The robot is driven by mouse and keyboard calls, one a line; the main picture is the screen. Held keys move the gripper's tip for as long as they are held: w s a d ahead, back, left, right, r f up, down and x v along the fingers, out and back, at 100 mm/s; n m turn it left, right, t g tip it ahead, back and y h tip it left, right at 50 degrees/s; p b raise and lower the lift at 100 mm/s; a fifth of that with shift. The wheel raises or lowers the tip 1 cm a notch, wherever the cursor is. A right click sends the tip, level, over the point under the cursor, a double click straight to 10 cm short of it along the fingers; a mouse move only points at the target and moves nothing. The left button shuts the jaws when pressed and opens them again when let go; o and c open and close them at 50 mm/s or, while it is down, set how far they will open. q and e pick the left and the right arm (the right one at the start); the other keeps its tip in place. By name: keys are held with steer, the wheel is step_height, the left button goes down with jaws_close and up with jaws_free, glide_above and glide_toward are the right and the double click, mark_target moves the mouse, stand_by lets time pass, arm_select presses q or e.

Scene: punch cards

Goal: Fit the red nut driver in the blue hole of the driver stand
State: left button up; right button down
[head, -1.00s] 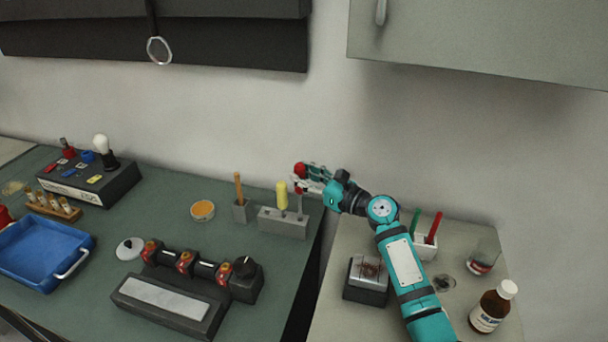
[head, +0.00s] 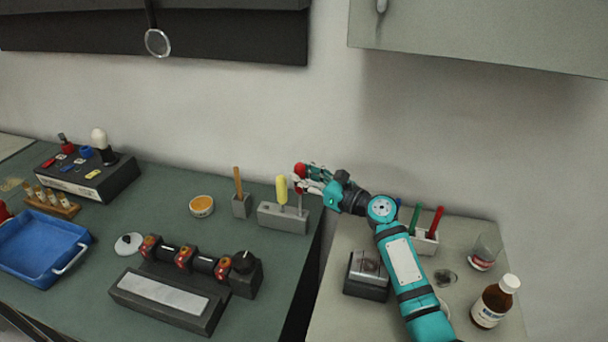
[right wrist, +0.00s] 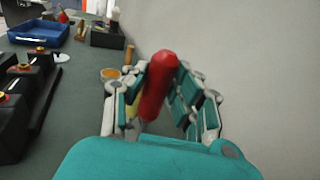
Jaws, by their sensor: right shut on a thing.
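The red nut driver (head: 300,169) is held upright in my right gripper (head: 308,185). The right wrist view shows its red handle (right wrist: 159,84) between the gripper's fingers (right wrist: 160,100). The grey driver stand (head: 283,218) is on the green bench, below and just left of the gripper. A yellow-handled driver (head: 282,189) stands upright in the stand. The driver's shaft runs down toward the stand's right part; I cannot tell whether its tip is in a hole. The blue hole cannot be made out. My left gripper is not in view.
A small grey block with an orange stick (head: 241,204) stands left of the stand, with an orange-filled dish (head: 202,206) beyond it. A black device with red clamps (head: 184,262) is nearer. The wall is close behind. A brown bottle (head: 493,303) stands on the right table.

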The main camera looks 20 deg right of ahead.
steer(key=shift+f, duration=0.3)
steer(key=shift+f+b, duration=0.65)
steer(key=shift+f, duration=0.3)
stand_by(0.4)
steer(key=shift+f+b, duration=0.65)
steer(key=shift+f, duration=0.55)
